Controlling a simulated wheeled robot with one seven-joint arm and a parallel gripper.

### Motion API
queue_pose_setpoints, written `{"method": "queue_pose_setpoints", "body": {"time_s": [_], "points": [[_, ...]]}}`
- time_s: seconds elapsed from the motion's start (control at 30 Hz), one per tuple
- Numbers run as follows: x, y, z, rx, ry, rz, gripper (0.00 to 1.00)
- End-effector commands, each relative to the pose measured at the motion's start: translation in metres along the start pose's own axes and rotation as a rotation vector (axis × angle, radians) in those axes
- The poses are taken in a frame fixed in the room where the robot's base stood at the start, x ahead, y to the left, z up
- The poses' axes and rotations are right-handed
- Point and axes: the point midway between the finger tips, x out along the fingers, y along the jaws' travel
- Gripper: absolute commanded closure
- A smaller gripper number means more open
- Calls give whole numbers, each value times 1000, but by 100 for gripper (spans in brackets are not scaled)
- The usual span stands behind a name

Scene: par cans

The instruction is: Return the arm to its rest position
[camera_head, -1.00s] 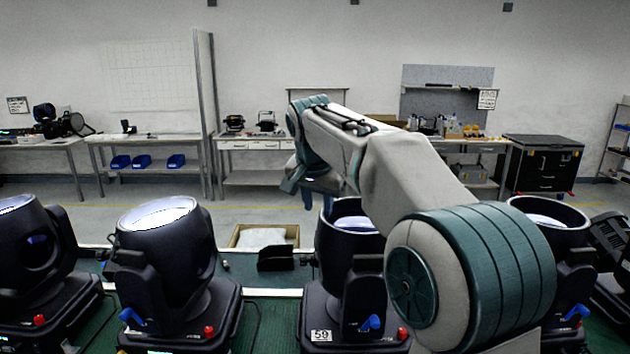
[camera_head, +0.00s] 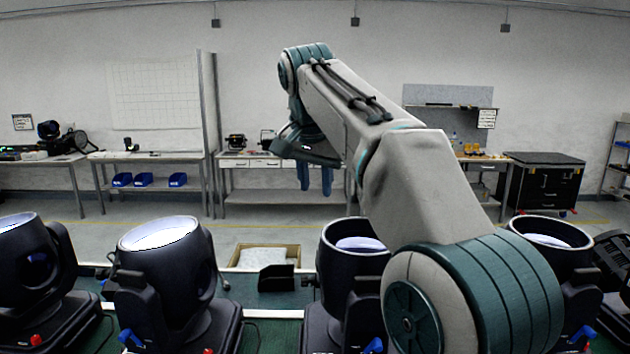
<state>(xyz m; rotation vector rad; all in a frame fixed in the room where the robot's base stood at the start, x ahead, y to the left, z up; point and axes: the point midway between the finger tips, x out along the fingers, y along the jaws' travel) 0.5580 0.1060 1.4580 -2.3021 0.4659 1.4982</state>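My arm rises from the lower right and bends over the row of par cans. My gripper (camera_head: 315,180) hangs down from its end, above the gap between two cans. Its two blue fingers are partly seen below the wrist; a narrow gap shows between them, and nothing is visible in them, but how far they are open is unclear. One par can (camera_head: 165,255) stands left of the gripper, another (camera_head: 345,265) stands below and right of it, partly hidden by my arm. Further cans stand at the far left (camera_head: 30,270) and at the right (camera_head: 545,240).
An open cardboard box (camera_head: 235,257) and a black holder (camera_head: 276,279) sit behind the cans, below the gripper. Workbenches (camera_head: 150,156) and a black wheeled case (camera_head: 543,183) stand along the back wall. The floor between is clear.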

Motion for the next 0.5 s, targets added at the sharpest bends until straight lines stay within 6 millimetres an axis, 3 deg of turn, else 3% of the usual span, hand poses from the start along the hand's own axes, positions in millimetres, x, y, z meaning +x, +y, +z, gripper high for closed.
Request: {"method": "queue_pose_setpoints", "body": {"time_s": [0.23, 0.5], "points": [[8, 19, 14, -58, -2, 6, 70], [40, 78, 64, -208, -21, 8, 70]]}}
